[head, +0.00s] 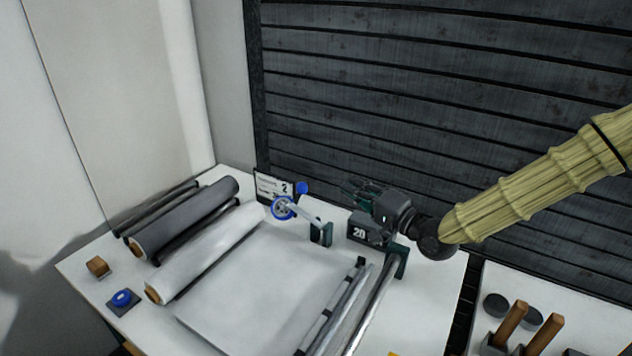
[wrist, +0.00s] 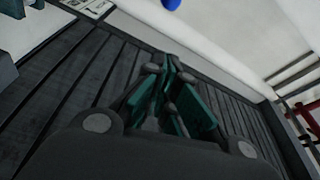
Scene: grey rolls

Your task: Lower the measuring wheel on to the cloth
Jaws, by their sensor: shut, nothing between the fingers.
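The measuring wheel (head: 283,207), with a blue rim and a pale arm, stands raised at the back of the table, its arm running right to a dark green bracket (head: 321,233). The white cloth (head: 262,275) lies flat on the table, running out from the white roll (head: 210,250). My gripper (head: 356,192) is to the right of the wheel and above the bracket, apart from both, over a dark box marked 20. In the wrist view its green fingers (wrist: 167,95) are closed together and empty. The wheel does not show clearly in the wrist view.
A dark grey roll (head: 185,218) lies behind the white one. Metal bars (head: 365,305) cross the table right of the cloth. A blue button (head: 122,298) and a wooden block (head: 97,266) sit at left. A sign marked 2 (head: 274,187) stands behind the wheel. A dark slatted wall backs the table.

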